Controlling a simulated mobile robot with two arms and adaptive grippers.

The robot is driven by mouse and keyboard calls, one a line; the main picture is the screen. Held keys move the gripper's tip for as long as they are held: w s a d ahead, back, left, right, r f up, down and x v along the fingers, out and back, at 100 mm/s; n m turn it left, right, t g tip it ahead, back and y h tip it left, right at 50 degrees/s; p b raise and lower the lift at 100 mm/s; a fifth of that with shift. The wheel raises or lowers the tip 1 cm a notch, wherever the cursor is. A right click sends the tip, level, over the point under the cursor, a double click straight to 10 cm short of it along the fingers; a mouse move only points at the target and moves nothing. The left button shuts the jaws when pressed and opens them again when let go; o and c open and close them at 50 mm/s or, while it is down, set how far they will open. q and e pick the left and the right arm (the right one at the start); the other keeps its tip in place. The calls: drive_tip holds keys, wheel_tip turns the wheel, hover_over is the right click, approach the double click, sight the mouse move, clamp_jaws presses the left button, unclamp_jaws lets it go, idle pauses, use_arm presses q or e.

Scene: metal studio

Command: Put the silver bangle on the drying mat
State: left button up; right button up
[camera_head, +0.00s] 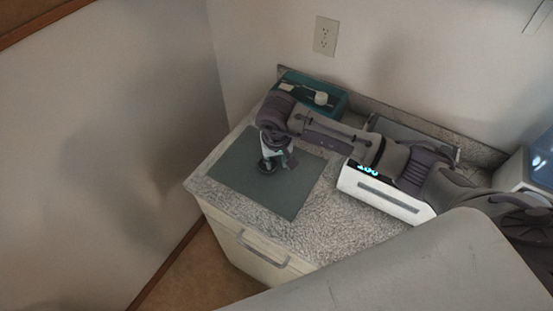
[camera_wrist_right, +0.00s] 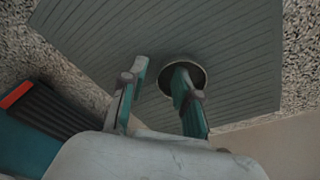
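The silver bangle (camera_wrist_right: 204,73) is a small ring over the grey ribbed drying mat (camera_wrist_right: 235,35), and it seems to lie on the mat. It also shows as a dark ring in the head view (camera_head: 265,168), over the mat (camera_head: 235,163). My right gripper (camera_wrist_right: 158,75) is just above the mat with its fingers apart. One finger reaches into or over the bangle's ring; the other is outside it. I cannot tell whether the finger touches the ring. The right gripper also shows in the head view (camera_head: 275,163). My left gripper is in neither view.
A teal box (camera_head: 330,102) stands behind the mat. A white appliance with a lit display (camera_head: 385,193) stands to the right on the speckled counter (camera_head: 320,220), below my right arm. Walls close the back and left. The mat's front is clear.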

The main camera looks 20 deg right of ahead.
drive_tip(key=shift+r, duration=0.25)
wheel_tip(320, 180, up, 12)
drive_tip(key=s+b, duration=0.1)
drive_tip(key=b, duration=0.2)
drive_tip(key=shift+s+a+f+b, duration=0.2)
drive_tip(key=shift+s+a+b, duration=0.1)
drive_tip(key=shift+s+b, duration=0.1)
